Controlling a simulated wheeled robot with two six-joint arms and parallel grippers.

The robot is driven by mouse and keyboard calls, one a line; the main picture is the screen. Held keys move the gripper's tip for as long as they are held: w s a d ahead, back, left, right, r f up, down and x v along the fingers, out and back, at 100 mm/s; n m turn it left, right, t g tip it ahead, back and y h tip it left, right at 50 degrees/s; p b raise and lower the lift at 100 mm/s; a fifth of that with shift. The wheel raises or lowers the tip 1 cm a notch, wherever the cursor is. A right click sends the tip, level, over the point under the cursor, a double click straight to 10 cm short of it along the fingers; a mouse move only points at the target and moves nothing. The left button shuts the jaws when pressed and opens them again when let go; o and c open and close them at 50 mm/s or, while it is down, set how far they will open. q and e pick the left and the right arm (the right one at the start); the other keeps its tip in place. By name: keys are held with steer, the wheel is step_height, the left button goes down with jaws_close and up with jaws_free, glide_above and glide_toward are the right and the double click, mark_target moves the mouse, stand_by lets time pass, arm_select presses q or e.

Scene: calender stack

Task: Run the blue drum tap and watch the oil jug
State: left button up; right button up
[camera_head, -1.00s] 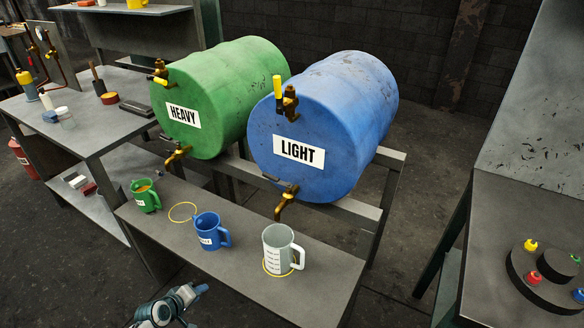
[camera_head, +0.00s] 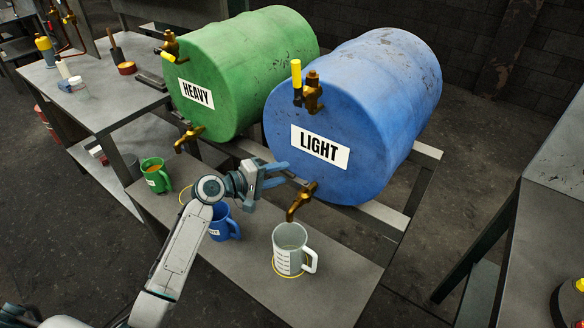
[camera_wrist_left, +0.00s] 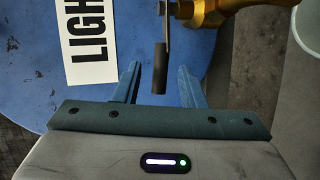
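The blue drum (camera_head: 350,110) labelled LIGHT lies on a rack with a brass tap (camera_head: 301,200) low on its face. The tap's dark lever (camera_wrist_left: 159,65) points toward me in the left wrist view. My left gripper (camera_head: 286,174) is at the tap, its fingers open on either side of the lever, apart from it. The gripper also shows in the left wrist view (camera_wrist_left: 160,72). The pale jug (camera_head: 290,250) with printed marks stands upright under the spout, in a yellow ring on the bench. No stream shows, and I see no oil in it. My right gripper is out of view.
A green drum (camera_head: 230,75) labelled HEAVY lies to the left with its own tap. A green mug (camera_head: 156,178) and a blue mug (camera_head: 222,225), partly behind my left arm, stand on the bench (camera_head: 330,285). Bare bench lies right of the jug.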

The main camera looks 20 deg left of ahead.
mark_target(283, 173)
arm_select(q)
steer(key=shift+p+x, duration=0.35)
steer(key=shift+x, duration=1.9)
steer(key=shift+c, duration=0.3)
jaws_close()
